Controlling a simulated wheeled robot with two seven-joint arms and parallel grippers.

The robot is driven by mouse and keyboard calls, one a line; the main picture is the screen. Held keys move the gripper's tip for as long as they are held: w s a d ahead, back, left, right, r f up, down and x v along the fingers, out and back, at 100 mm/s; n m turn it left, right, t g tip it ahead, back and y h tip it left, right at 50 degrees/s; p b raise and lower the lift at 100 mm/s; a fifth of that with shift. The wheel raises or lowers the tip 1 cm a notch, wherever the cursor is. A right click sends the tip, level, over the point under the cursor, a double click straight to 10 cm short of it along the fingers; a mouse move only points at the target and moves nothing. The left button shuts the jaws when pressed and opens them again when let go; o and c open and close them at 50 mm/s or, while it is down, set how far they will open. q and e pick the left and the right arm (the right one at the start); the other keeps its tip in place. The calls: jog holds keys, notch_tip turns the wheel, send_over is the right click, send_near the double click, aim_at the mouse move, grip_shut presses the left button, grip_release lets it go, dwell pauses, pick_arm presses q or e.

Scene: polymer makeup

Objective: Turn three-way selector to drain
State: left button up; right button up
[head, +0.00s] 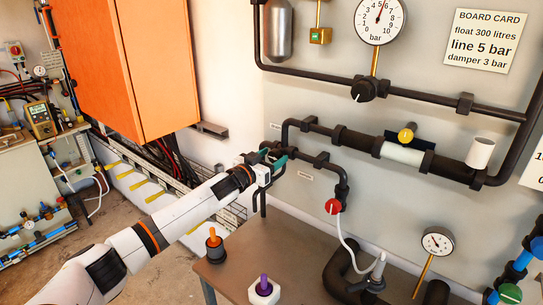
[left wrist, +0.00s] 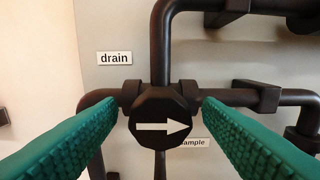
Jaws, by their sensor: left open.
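The three-way selector (left wrist: 160,105) is a dark faceted knob in the left wrist view, set on a junction of black pipes. Its white arrow (left wrist: 162,127) points right, on the side of the partly hidden "sample" label (left wrist: 194,142). The "drain" label (left wrist: 114,58) is up and left of the knob. My left gripper (head: 275,160) is open, with its green fingers on either side of the knob in the wrist view. Whether they touch it I cannot tell. In the head view the gripper hides the selector. My right gripper is not in view.
Black pipes (left wrist: 162,45) run above and beside the knob. An orange cabinet (head: 160,60) hangs at the left. A brown table (head: 240,245) below bears an orange-topped item (head: 214,240) and a purple-topped one (head: 264,287). A red knob (head: 332,206) is to the right.

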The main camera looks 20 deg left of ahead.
pick_arm(q)
jog(key=shift+w+d, duration=0.1)
jog(key=shift+w, duration=0.05)
jog(key=c, duration=0.9)
jog(key=shift+c, duration=0.2)
